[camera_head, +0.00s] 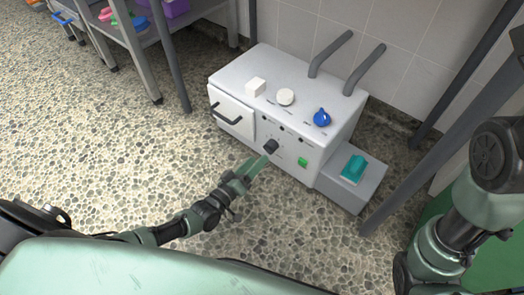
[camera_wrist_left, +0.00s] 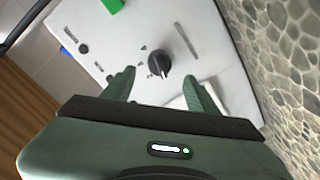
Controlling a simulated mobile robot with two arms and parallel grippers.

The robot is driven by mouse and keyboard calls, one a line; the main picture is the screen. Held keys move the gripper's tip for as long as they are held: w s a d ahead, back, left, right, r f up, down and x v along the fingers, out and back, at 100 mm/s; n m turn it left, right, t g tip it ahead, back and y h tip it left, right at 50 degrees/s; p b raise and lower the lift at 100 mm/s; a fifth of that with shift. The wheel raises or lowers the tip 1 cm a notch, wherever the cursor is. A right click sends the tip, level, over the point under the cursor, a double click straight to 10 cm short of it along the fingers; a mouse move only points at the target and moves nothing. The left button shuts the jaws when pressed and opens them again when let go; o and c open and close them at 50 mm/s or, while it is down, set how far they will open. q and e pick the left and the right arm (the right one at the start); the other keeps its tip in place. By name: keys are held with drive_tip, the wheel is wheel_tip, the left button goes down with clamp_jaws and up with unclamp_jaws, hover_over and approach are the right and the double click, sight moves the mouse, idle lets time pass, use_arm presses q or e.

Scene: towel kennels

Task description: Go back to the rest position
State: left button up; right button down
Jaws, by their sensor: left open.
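My left gripper (camera_head: 254,169) is in front of the white machine (camera_head: 290,62), close to the black knob (camera_head: 271,146) on its front panel. In the left wrist view its two green fingers (camera_wrist_left: 160,88) are apart, and the black knob (camera_wrist_left: 158,64) shows just beyond and between them. Nothing is held between the fingers. I cannot tell whether the fingers touch the knob. My right arm is at the right edge of the head view, but its gripper is not visible.
The machine has a door with a dark handle (camera_head: 226,114), a green button (camera_head: 302,162) and a blue knob (camera_head: 322,118) on top. A grey box (camera_head: 349,188) with a teal item (camera_head: 354,168) stands beside it. A metal shelf (camera_head: 135,50) is at upper left.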

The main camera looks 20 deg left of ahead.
use_arm(q)
drive_tip(key=shift+s+a, duration=0.15)
drive_tip(key=shift+s, duration=0.35)
